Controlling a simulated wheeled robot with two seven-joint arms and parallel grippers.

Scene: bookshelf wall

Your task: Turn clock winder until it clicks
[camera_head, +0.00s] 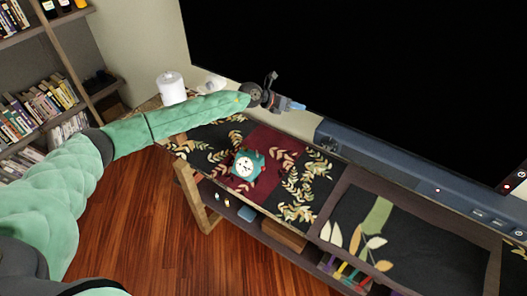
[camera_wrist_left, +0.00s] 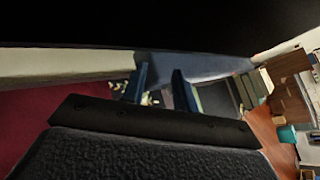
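A small teal clock (camera_head: 247,166) with a white dial sits on the dark red and black leaf-patterned top of the low cabinet in the head view, its dial turned toward me. Its winder cannot be made out. My left gripper (camera_head: 297,105) is beyond the clock and to its right, near the lower edge of the big black screen, well apart from the clock. In the left wrist view its two blue fingers (camera_wrist_left: 160,76) stand apart with nothing between them. The clock cannot be made out there. My right gripper is not in view.
The black screen (camera_head: 360,70) rises behind the cabinet, with a long blue-grey bar (camera_head: 400,165) along its foot. A white canister (camera_head: 171,88) stands at the cabinet's far left end. A bookshelf (camera_head: 45,105) is at the left. The cabinet top around the clock is clear.

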